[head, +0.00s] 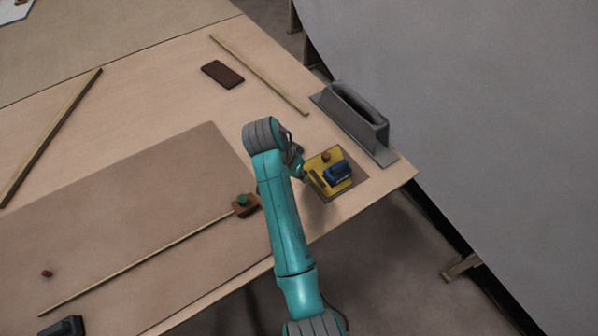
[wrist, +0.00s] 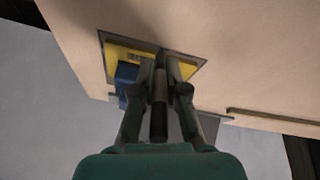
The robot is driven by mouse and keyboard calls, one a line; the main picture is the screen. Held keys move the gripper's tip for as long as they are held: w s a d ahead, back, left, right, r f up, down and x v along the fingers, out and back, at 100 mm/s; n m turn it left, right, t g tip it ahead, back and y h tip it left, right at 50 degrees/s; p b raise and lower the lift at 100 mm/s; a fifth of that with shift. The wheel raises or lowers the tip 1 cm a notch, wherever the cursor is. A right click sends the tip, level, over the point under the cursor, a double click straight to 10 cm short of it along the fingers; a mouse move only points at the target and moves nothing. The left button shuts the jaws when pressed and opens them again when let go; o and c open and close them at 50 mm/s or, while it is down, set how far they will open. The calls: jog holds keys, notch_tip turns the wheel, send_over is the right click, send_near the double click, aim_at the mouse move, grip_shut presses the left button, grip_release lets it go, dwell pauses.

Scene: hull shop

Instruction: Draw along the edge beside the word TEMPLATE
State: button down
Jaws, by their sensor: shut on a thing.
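A yellow plate (head: 341,187) lies on a dark square pad (head: 355,192) near the table's right corner. It carries a blue block (head: 338,172) and a small orange-brown knob (head: 326,156). The plate (wrist: 116,53) and blue block (wrist: 126,72) also show in the wrist view. Small dark marks on the plate are too small to read; I cannot make out the word TEMPLATE. My gripper (wrist: 160,68) is shut on a dark, slim, pen-like thing (wrist: 158,118), with its fingertips over the plate's edge. Whether its tip touches is hidden. In the head view my arm largely hides the gripper.
A grey handled tool (head: 352,118) stands behind the plate. A dark brown block (head: 222,74) and wooden strips (head: 262,75) lie further back. The table edge is close at right.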

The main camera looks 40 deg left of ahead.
jog(key=shift+s+d, duration=0.2)
jog(key=shift+d, duration=0.25)
jog(key=shift+d, duration=0.25)
jog(key=shift+s+d, duration=0.25)
jog(key=shift+d, duration=0.2)
jog(key=shift+d, duration=0.15)
jog(key=shift+s+d, duration=0.25)
jog(key=shift+d, duration=0.25)
jog(key=shift+s+d, duration=0.1)
jog(key=shift+d, duration=0.05)
jog(key=shift+s+d, duration=0.2)
jog(key=shift+d, duration=0.35)
jog(key=shift+s+d, duration=0.1)
jog(key=shift+d, duration=0.1)
jog(key=shift+s+d, duration=0.1)
jog(key=shift+d, duration=0.1)
